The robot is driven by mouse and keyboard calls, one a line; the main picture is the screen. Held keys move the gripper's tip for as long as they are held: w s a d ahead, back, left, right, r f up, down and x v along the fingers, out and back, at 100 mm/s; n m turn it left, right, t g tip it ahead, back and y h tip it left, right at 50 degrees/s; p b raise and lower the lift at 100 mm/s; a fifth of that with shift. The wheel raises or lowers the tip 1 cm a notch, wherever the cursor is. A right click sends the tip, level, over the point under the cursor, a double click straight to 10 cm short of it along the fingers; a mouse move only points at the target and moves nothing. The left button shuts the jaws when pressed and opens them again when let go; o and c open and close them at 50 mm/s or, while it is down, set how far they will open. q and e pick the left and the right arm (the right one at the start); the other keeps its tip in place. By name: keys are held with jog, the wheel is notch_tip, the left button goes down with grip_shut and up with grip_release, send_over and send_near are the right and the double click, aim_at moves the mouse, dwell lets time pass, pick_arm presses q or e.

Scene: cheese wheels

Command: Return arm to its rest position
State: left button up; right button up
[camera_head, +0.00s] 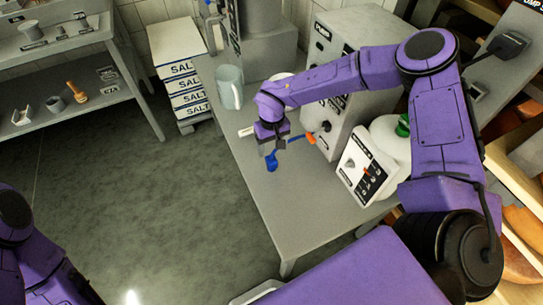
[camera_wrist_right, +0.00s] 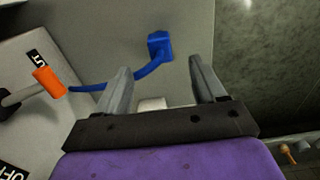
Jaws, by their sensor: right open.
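My right gripper (camera_head: 270,150) is over the grey table in the head view, with my purple right arm reaching in from the right. In the right wrist view its two grey fingers (camera_wrist_right: 160,68) are spread apart with nothing held between them. A blue hose end (camera_wrist_right: 160,46) shows just beyond the fingertips; I cannot tell whether they touch. In the head view this blue end (camera_head: 272,161) is right below the gripper. The blue hose runs to an orange fitting (camera_wrist_right: 49,82) at the grey machine. Part of my left arm shows at the lower left; its gripper is out of view.
The grey table (camera_head: 290,215) is bare in front. A grey machine (camera_head: 345,40) and a white control box (camera_head: 362,170) stand to the right of the gripper. A jug (camera_head: 229,88) stands behind. Salt boxes (camera_head: 180,75) and a shelf (camera_head: 100,98) are at the left.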

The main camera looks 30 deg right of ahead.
notch_tip(320, 180, up, 2)
jog(key=shift+r, duration=0.1)
dwell(0.5)
